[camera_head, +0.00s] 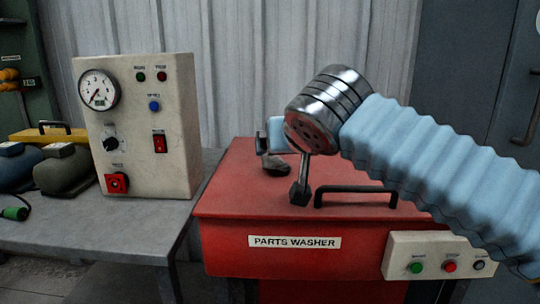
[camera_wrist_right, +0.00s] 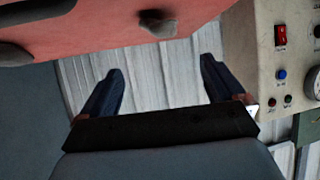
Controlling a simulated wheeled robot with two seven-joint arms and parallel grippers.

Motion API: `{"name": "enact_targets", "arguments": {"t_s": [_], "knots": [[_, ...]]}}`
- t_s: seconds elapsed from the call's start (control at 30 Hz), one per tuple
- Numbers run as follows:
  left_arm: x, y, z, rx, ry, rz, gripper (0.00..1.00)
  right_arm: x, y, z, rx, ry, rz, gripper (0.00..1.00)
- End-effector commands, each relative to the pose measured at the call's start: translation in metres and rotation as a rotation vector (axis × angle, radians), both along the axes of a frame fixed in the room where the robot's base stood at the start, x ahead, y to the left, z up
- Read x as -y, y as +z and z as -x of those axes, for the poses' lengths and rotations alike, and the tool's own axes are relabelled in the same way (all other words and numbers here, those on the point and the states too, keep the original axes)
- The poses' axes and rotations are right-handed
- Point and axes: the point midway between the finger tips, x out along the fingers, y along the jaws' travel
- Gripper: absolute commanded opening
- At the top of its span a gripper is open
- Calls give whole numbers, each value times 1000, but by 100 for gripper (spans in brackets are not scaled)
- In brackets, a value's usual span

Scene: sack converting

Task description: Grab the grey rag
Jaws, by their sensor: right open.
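A small crumpled grey rag (camera_head: 275,165) lies on the red lid of the parts washer, just left of my right wrist in the head view. In the right wrist view, the rag (camera_wrist_right: 157,24) shows as a dark grey lump on the red surface near the top edge. My right gripper (camera_wrist_right: 161,65) is open, with two dark fingers apart and nothing between them. The rag appears beyond the fingertips, not touching them. In the head view my wrist hides most of that gripper. My left gripper is not in view.
The red parts washer (camera_head: 250,205) has a black handle (camera_head: 355,192) at its front and a button box (camera_head: 440,257) at right. A control box with gauge (camera_head: 140,125) stands on the grey bench (camera_head: 130,225) at left. Dark blue-grey units (camera_head: 65,170) sit beside it.

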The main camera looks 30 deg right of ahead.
Motion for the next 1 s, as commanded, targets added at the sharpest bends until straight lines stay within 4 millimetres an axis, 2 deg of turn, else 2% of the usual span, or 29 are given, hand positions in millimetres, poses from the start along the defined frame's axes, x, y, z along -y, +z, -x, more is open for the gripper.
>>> {"name": "enact_targets", "arguments": {"t_s": [0.13,0.4,0.67,0.83,1.0], "knots": [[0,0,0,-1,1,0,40,6,-2,-7,7,-12,0,96],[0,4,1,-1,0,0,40,22,-30,-53,4,-10,0,96],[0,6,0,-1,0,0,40,28,-43,-73,5,-10,0,96],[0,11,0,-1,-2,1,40,28,-61,-95,3,-9,0,96],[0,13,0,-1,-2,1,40,34,-68,-109,6,-9,0,96]]}}
